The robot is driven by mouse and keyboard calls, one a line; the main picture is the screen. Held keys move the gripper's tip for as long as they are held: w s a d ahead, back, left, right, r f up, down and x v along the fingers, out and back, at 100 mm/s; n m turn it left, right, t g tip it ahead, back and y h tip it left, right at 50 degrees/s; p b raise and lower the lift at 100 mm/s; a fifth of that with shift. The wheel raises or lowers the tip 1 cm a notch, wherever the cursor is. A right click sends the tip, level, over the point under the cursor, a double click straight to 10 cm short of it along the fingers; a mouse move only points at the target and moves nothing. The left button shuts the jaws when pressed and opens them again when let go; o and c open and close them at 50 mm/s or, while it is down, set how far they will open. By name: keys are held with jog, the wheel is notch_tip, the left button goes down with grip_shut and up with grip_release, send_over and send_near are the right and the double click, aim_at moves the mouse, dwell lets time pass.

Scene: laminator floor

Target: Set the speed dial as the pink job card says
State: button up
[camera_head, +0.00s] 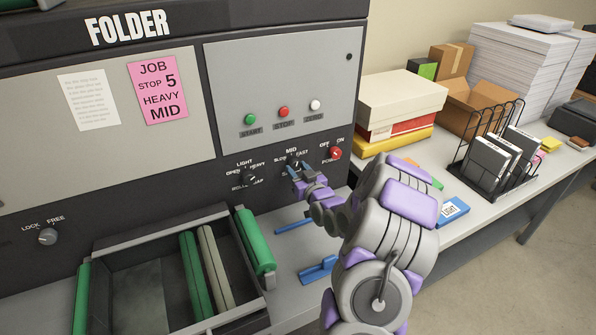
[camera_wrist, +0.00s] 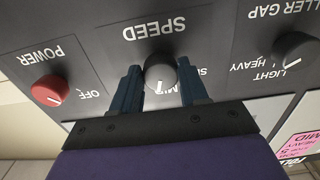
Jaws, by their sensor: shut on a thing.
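The pink job card (camera_head: 158,90) is on the folder's front panel and reads JOB, STOP 5, HEAVY, MID. The speed dial (camera_wrist: 159,70) is a dark round knob under the SPEED label, seen upside down in the wrist view. Its white pointer line points about toward the partly hidden MID label. My gripper (camera_wrist: 158,88) has one blue finger on each side of the dial and is shut on it. In the head view my gripper (camera_head: 294,170) is at the panel and covers most of the dial and some of its labels.
The red power knob (camera_head: 335,153) and the roller gap dial (camera_head: 250,180) flank the speed dial closely. The lock knob (camera_head: 47,237) is far left. A tray with green rollers (camera_head: 256,240) juts out below. A side table holds boxes and a wire rack (camera_head: 487,150).

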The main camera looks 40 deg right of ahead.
jog(key=shift+c, duration=0.6)
jog(key=shift+f+n+b, duration=0.1)
jog(key=shift+n+b, duration=0.35)
jog(key=shift+n, duration=0.25)
jog(key=shift+n+b, duration=0.45)
jog(key=shift+n, duration=0.65)
jog(key=o, duration=1.1)
jog(key=shift+d, duration=0.1)
jog(key=shift+c, duration=0.2)
jog(key=shift+s, duration=0.15)
